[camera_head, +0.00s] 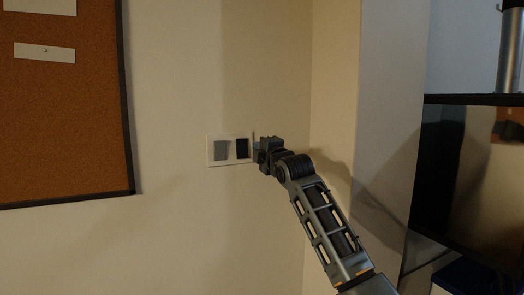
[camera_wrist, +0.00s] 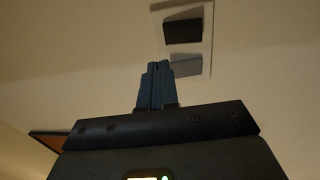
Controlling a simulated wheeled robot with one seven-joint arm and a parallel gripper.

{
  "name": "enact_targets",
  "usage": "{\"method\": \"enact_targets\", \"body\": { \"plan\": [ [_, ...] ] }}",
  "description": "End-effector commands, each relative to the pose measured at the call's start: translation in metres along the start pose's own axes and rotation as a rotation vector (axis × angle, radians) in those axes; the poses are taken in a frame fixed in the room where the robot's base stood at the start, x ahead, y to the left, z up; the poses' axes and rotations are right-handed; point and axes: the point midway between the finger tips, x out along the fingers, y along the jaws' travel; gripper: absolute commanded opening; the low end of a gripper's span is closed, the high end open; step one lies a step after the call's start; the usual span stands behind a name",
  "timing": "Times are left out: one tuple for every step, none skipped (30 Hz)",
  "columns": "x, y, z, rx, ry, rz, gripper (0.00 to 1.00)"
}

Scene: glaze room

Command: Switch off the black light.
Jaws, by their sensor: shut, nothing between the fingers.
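A white switch plate (camera_head: 210,163) is on the wall, with a grey rocker (camera_head: 221,150) on the left and a black rocker (camera_head: 242,148) on the right. My gripper (camera_head: 256,149) is at the plate's right edge, close beside the black rocker. I cannot tell whether it touches. In the wrist view the plate (camera_wrist: 209,18) shows at the top, with the black rocker (camera_wrist: 183,31) above the grey rocker (camera_wrist: 185,66). My gripper's fingers (camera_wrist: 158,66) are shut together and empty, and overlap the edge of the grey rocker in that picture. No lamp is in view.
A cork board (camera_head: 60,110) with pinned papers hangs on the wall at the left. A wall corner and a pale pillar (camera_head: 385,120) stand right of my arm. A dark glossy panel (camera_head: 465,170) is at the far right. The wall below the plate is clear.

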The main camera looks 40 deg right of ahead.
Motion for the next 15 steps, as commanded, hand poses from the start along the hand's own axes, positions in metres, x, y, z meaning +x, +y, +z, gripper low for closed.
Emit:
{"method": "enact_targets", "body": {
  "plan": [
    [-0.006,0.001,0.000,0.000,0.000,0.002,0.00],
    [-0.009,0.001,0.000,0.000,0.000,0.001,0.00],
    [-0.012,0.002,0.000,0.000,0.000,0.001,0.00],
    [-0.014,0.003,0.000,0.000,0.000,0.001,0.00],
    [-0.015,0.003,0.000,0.000,0.000,0.000,0.00],
    [-0.017,0.003,0.000,0.000,0.000,0.000,0.00],
    [-0.018,0.004,0.000,0.000,0.000,0.000,0.00],
    [-0.019,0.004,0.000,0.000,0.000,0.000,0.00],
    [-0.019,0.004,0.000,0.000,0.000,0.000,0.00],
    [-0.019,0.004,0.000,0.000,0.000,0.000,0.00],
    [-0.019,0.004,0.000,0.000,0.000,-0.001,0.00],
    [-0.019,0.004,0.000,0.000,0.000,-0.001,0.00],
    [-0.019,0.004,0.000,0.000,0.000,-0.001,0.00],
    [-0.019,0.004,0.000,0.000,0.000,0.000,0.00],
    [-0.019,0.004,0.000,0.000,0.000,0.000,0.00]
  ]
}}
